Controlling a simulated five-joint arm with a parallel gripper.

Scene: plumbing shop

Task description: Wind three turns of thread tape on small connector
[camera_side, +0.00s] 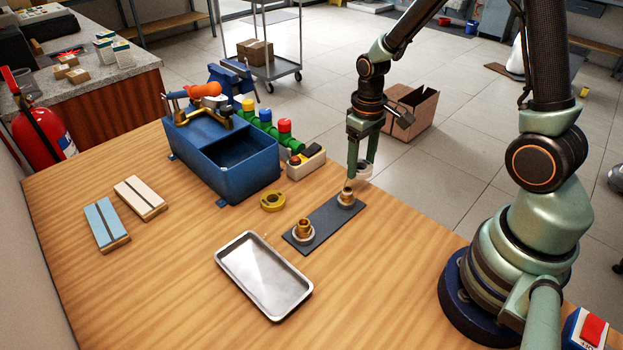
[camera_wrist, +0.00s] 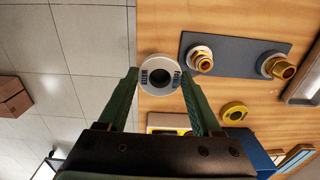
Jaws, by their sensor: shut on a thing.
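My gripper (camera_side: 362,172) is shut on a white tape roll (camera_wrist: 160,59) with dark lettering, held between the fingertips above the table's far edge. In the side view the roll (camera_side: 364,171) is partly behind a finger. The smaller brass connector (camera_side: 346,197) stands upright on the far end of a dark plate (camera_side: 325,216), just below the roll and apart from it. It also shows in the wrist view (camera_wrist: 201,60), with a pale collar. A larger brass connector (camera_side: 303,231) stands at the plate's near end. I cannot tell whether tape is on either thread.
A yellow roll (camera_side: 272,201) lies left of the plate. A metal tray (camera_side: 222,262) is in front. The table's front left is mostly clear.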

